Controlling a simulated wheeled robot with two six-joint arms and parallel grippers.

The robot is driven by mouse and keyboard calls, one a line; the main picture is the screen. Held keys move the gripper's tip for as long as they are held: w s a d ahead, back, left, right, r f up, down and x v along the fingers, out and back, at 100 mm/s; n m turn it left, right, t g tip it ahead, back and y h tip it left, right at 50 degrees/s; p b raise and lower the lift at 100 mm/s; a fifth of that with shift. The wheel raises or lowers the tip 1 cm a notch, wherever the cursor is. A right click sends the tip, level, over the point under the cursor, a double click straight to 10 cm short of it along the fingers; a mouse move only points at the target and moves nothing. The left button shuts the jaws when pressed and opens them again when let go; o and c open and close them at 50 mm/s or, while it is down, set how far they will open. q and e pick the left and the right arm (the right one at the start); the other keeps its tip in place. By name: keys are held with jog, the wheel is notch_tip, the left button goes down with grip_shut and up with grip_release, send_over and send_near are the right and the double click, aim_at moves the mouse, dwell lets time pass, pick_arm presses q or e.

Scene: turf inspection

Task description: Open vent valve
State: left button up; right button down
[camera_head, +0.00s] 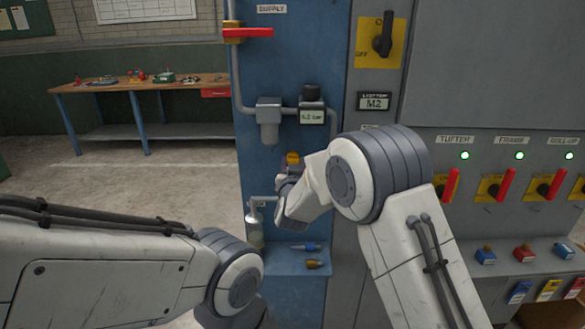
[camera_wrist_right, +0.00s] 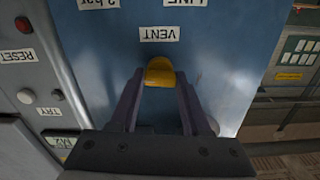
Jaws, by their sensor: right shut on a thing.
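The vent valve's yellow handle (camera_wrist_right: 160,72) sits on the blue panel under an upside-down VENT label (camera_wrist_right: 160,34) in the right wrist view. My right gripper (camera_wrist_right: 160,84) has one finger on each side of the handle and is shut on it. In the head view a yellow part (camera_head: 292,158) shows just above the right gripper (camera_head: 290,174), and my right wrist hides much of the area around it. I cannot tell the handle's turn angle. My left arm shows at lower left, but its gripper is out of view.
The blue panel (camera_head: 262,90) carries a red SUPPLY handle (camera_head: 248,32), a 6.2 bar display (camera_head: 312,116) and pipes. A ledge below holds two small tools (camera_head: 306,247). Red switches (camera_head: 507,184) stand to the right. A workbench (camera_head: 150,84) stands back left, with open floor before it.

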jog(key=shift+d+f+m+b, duration=0.1)
jog(key=shift+f+m+b, duration=0.05)
jog(key=shift+m+b, duration=8.6)
jog(key=shift+n+b, duration=0.35)
jog(key=shift+b, duration=0.15)
jog(key=shift+c, duration=1.8)
grip_release()
jog(key=s, duration=1)
jog(key=shift+s+b, duration=0.25)
jog(key=shift+b, duration=0.05)
